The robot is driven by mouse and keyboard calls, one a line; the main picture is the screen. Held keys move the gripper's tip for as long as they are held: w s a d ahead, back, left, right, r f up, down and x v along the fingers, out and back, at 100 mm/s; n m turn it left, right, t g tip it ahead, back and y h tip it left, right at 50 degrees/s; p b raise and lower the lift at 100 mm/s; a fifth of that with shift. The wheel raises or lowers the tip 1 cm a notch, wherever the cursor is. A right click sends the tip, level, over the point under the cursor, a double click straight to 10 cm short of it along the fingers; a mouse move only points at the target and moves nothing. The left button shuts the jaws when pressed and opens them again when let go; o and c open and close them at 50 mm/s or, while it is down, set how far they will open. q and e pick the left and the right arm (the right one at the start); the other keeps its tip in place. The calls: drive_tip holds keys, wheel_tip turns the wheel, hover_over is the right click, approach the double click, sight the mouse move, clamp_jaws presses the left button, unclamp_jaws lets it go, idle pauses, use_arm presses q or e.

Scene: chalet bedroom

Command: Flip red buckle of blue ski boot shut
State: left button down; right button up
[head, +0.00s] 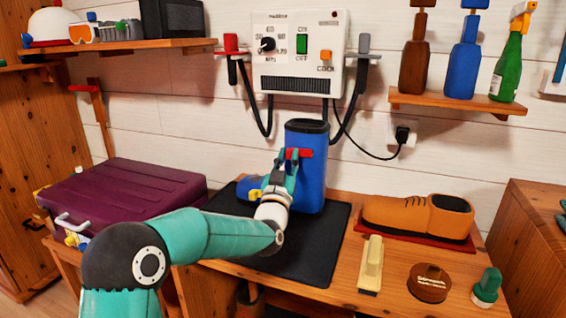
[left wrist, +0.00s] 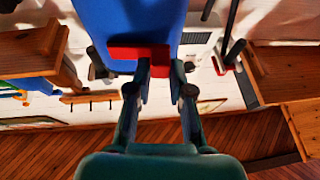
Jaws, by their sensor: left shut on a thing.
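The blue ski boot (head: 311,185) stands upright on the black mat (head: 315,262), its dark opening at the top. Its red buckle (head: 303,153) is on the upper shaft and also shows as a red bar across the boot in the left wrist view (left wrist: 124,53). My left gripper (head: 286,166) is at the front of the shaft, its fingers shut on the red buckle. I cannot tell whether the buckle lies flat against the boot. My right gripper is not in view.
A purple case (head: 125,195) stands to the left. An orange shoe (head: 415,214) on a red mat, a brush (head: 370,263), a brown tin (head: 429,283) and a green-topped item (head: 487,287) are to the right. A white control box (head: 300,50) with hoses hangs behind.

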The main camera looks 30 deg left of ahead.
use_arm(q)
drive_tip(key=shift+a+f+m+h+b, duration=0.3)
drive_tip(key=shift+h+b, duration=0.2)
drive_tip(key=shift+b, duration=0.1)
drive_tip(key=shift+w+a+r+m+t+h+b, duration=0.1)
drive_tip(key=shift+w+r+m+t+h+b, duration=0.1)
drive_tip(key=shift+m+t+h+b, duration=0.6)
drive_tip(key=shift+r+n+g, duration=0.1)
drive_tip(key=shift+n+g, duration=0.2)
drive_tip(key=shift+p, duration=0.35)
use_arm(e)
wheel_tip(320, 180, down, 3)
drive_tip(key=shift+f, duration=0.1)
use_arm(q)
drive_tip(key=c, duration=1)
unclamp_jaws()
drive_tip(key=shift+c, duration=0.2)
